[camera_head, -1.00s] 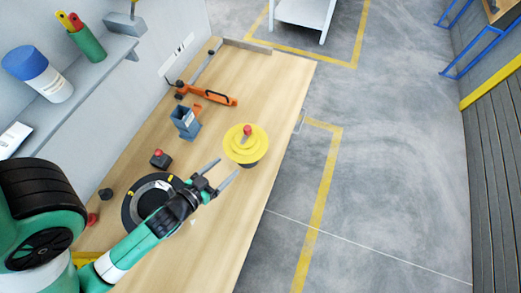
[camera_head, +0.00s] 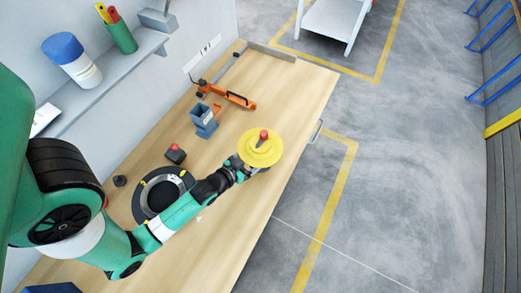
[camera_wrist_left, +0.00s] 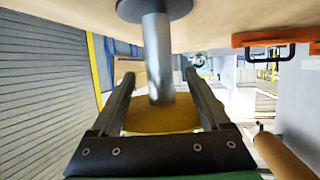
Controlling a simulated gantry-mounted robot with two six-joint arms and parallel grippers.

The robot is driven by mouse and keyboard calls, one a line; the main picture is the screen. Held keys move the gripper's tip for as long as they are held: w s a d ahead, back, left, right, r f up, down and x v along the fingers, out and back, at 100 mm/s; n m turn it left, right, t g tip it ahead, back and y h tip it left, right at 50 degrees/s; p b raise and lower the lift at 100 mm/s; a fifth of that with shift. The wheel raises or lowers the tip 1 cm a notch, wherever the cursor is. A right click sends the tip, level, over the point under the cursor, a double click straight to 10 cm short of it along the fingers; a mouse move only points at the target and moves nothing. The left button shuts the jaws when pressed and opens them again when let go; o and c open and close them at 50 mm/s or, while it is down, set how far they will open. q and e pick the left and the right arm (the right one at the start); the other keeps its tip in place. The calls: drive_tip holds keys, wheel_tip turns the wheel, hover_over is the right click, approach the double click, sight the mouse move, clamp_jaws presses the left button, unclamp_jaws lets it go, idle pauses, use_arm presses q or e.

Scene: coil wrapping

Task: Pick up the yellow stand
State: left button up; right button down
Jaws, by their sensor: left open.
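The yellow stand (camera_head: 258,153) stands upright on the wooden table, with stepped yellow discs and a red knob on top. My left gripper (camera_head: 247,168) reaches it from the lower left, its fingers mostly hidden under the yellow disc. In the left wrist view, which shows the scene upside down, the stand's grey metal post (camera_wrist_left: 157,45) lies between the two open fingers of my left gripper (camera_wrist_left: 159,75). There are gaps beside the post; the jaws are not closed on it. The yellow disc (camera_wrist_left: 160,121) is beyond the fingers. My right gripper is not in view.
A black ring-shaped fixture (camera_head: 146,205) lies beneath my arm. A grey-blue holder (camera_head: 204,121), an orange tool (camera_head: 238,99) and a small red-topped block (camera_head: 175,154) are farther back on the table (camera_head: 290,95). The table's right edge is close to the stand.

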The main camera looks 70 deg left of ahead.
use_arm(q)
drive_tip(key=shift+w+a+f, duration=0.3)
drive_tip(key=shift+w, duration=0.25)
drive_tip(key=shift+c, duration=0.2)
clamp_jaws()
